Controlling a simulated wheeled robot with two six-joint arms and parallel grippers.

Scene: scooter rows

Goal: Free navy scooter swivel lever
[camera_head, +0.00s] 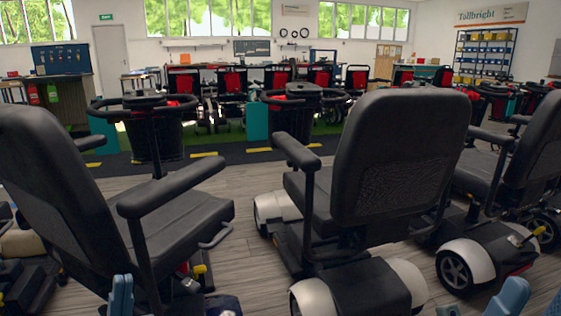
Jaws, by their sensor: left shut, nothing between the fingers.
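A scooter with a dark seat (165,212) stands at the left, its seat turned sideways to me. A small dark navy patch of bodywork (223,305) shows below it at the bottom edge. Under this seat are a pale curved handle (216,236) and a lever with a yellow tip (200,269); I cannot tell which is the swivel lever. My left gripper (122,294) is shut and empty, upright at the bottom edge, left of the yellow tip and apart from it in the picture. Blue parts of my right gripper (508,297) show at the bottom right, cut off by the edge.
A scooter with white fenders (408,280) stands in the middle, seat back towards me. Wood-look floor (250,265) shows between the left and middle scooters. More scooters line the back.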

